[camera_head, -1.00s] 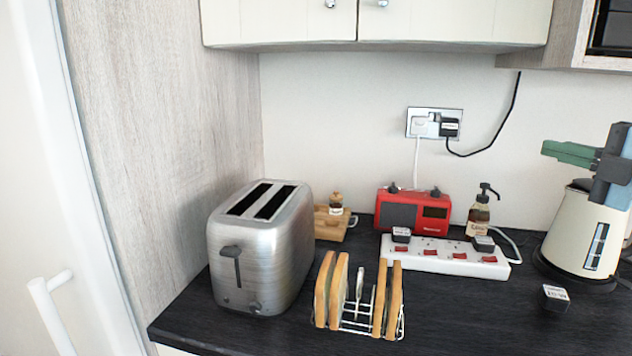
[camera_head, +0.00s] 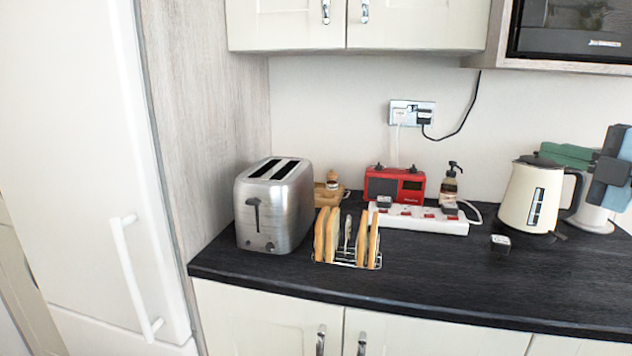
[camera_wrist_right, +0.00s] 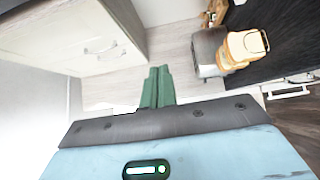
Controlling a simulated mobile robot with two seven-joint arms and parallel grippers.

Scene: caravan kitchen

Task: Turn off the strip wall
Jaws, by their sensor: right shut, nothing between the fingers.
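A double wall socket (camera_head: 412,107) with a metal-look plate sits on the back wall above the red radio. A white plug (camera_head: 400,114) is in its left side, with a white cord running down behind the radio. A black plug (camera_head: 425,117) is in its right side, with a black cord running up right. The socket's switches are too small to read. A white power strip (camera_head: 425,224) with red switches lies on the counter below. My right gripper (camera_head: 545,150) is right of the socket, apart from it, near the kettle. Its green fingers (camera_wrist_right: 157,85) are shut and empty. My left gripper is out of view.
The cream kettle (camera_head: 525,200) stands left of my right gripper in the picture. The red radio (camera_head: 394,186), soap bottle (camera_head: 449,187), toaster (camera_head: 275,205) and toast rack (camera_head: 347,240) stand on the dark counter. Upper cupboards (camera_head: 400,25) hang above the socket.

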